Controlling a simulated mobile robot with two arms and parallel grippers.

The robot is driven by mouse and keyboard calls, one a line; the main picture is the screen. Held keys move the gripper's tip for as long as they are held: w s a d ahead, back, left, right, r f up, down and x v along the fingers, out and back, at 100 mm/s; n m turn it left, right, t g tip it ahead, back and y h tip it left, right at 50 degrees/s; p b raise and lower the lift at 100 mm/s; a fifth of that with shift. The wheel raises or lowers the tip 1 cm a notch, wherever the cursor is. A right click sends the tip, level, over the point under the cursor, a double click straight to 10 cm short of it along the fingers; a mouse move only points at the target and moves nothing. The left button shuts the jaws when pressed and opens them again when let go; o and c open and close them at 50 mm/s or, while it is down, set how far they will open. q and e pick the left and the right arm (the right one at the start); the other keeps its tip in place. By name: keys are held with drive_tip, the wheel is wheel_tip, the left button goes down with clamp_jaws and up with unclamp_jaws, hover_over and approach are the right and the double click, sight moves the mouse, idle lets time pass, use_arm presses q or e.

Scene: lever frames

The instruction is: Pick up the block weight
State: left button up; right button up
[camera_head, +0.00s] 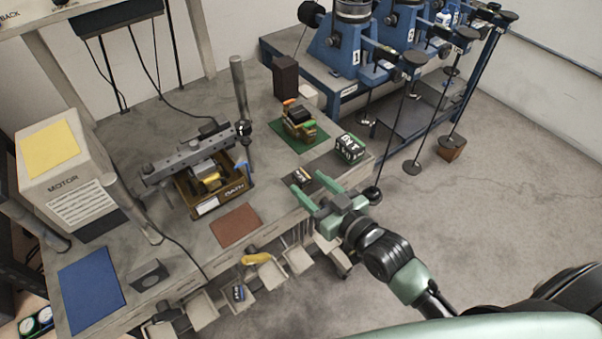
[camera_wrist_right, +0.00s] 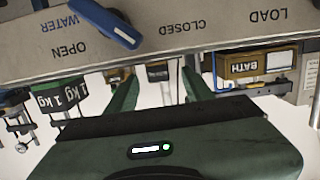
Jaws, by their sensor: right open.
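A dark block with a green edge and white lettering (camera_head: 350,148) rests on the bench near its right corner. It reads "1 kg" in the right wrist view (camera_wrist_right: 58,96), left of the fingers, and looks like the block weight. My right gripper (camera_head: 312,187) is open and empty at the bench's front edge, nearer the camera than the block and apart from it. Its two green fingers (camera_wrist_right: 157,88) point ahead in the wrist view. My left gripper is out of view.
A lever apparatus with a brown BATH box (camera_head: 232,188) stands left of the gripper. A stack of weights (camera_head: 298,121) sits on a green mat (camera_head: 312,140). A panel with a blue handle (camera_wrist_right: 104,24) crosses the wrist view's top. A brown mat (camera_head: 236,226) is bare.

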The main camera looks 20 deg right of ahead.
sight(305, 179)
drive_tip(key=p+x, duration=0.1)
drive_tip(key=x, duration=0.3)
drive_tip(key=shift+w+d+r, duration=0.1)
drive_tip(key=shift+w+r, duration=0.05)
clamp_jaws()
drive_tip(key=shift+r, duration=0.1)
